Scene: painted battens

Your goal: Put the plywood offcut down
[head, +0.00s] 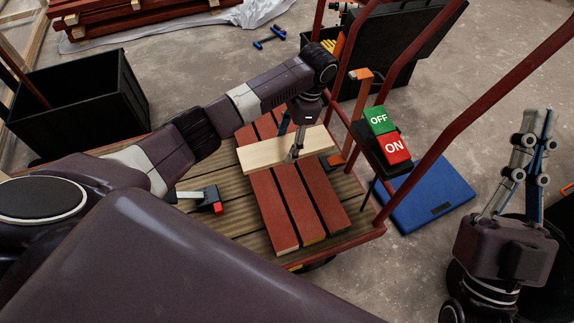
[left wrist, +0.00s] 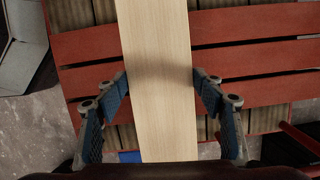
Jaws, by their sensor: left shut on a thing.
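The plywood offcut (head: 265,152) is a pale flat board, held level across red painted battens (head: 322,192) on a slatted trolley deck. My left gripper (head: 296,150) is shut on its long edges. In the left wrist view, the blue finger pads (left wrist: 160,92) press on both sides of the plywood offcut (left wrist: 158,45), with red battens (left wrist: 245,60) below it. I cannot tell whether the board touches the battens or is just above them. My right gripper (head: 538,125) is at the far right, fingers up, apart and empty, away from the trolley.
The trolley deck (head: 235,225) carries a small tool with a red end (head: 212,200) left of the battens. Red trolley rails and an ON/OFF switch box (head: 385,135) stand at right. A blue panel (head: 430,195) lies beyond; a black crate (head: 85,105) is at left.

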